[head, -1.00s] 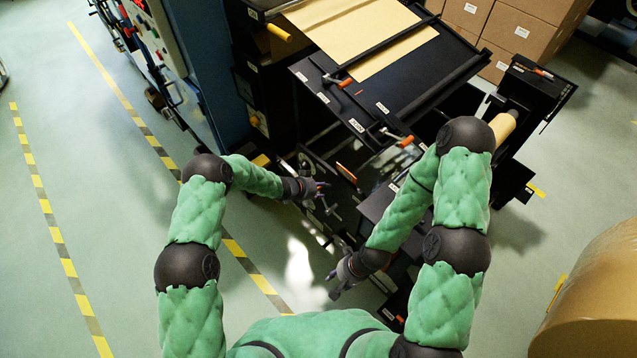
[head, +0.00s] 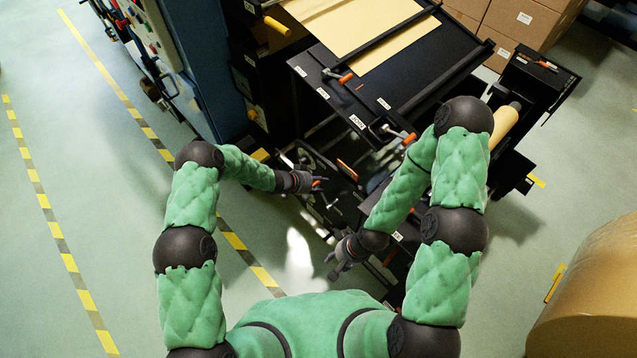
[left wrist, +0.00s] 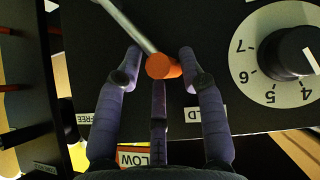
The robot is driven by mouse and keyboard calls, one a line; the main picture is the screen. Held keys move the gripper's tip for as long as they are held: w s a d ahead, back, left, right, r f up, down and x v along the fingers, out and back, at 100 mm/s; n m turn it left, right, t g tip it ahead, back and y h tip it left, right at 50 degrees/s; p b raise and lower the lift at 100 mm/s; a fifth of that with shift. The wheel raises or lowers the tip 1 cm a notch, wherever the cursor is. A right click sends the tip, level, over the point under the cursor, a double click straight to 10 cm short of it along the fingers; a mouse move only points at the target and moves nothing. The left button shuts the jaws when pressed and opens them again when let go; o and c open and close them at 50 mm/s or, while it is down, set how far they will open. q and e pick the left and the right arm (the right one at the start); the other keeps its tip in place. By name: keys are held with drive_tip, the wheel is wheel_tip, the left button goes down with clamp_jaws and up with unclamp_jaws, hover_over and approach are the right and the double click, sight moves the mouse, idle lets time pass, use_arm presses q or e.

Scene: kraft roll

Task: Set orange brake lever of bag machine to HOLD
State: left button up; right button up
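The brake lever is a grey metal rod with an orange knob (left wrist: 163,66), in the left wrist view. The rod runs from the upper left down to the knob. My left gripper (left wrist: 160,58) is open, with a finger on each side of the knob and a third below it. A FREE label (left wrist: 86,118) is to the left below the knob. A label ending in "LD" (left wrist: 193,114) is to the right, partly hidden by a finger. In the head view my left gripper (head: 314,184) is at the machine's near side, orange showing at its fingertips. My right gripper (head: 335,266) is open and empty, lower down.
A numbered dial (left wrist: 286,52) is close to the right of my left fingers. Other orange-handled levers (head: 345,79) (head: 408,139) are on the bag machine (head: 400,100). Open floor is at left.

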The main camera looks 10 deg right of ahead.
use_arm(q)
drive_tip(key=shift+o, duration=0.2)
drive_tip(key=shift+w+a+f, duration=0.15)
drive_tip(key=shift+a+f, duration=0.3)
use_arm(e)
drive_tip(key=shift+w, duration=0.1)
use_arm(q)
drive_tip(key=shift+a+r, duration=0.3)
drive_tip(key=shift+a, duration=0.15)
drive_tip(key=d+r+v, duration=0.1)
drive_tip(key=v, duration=1)
drive_tip(key=shift+s, duration=0.2)
use_arm(e)
drive_tip(key=shift+w, duration=0.1)
use_arm(q)
drive_tip(key=shift+f, duration=0.1)
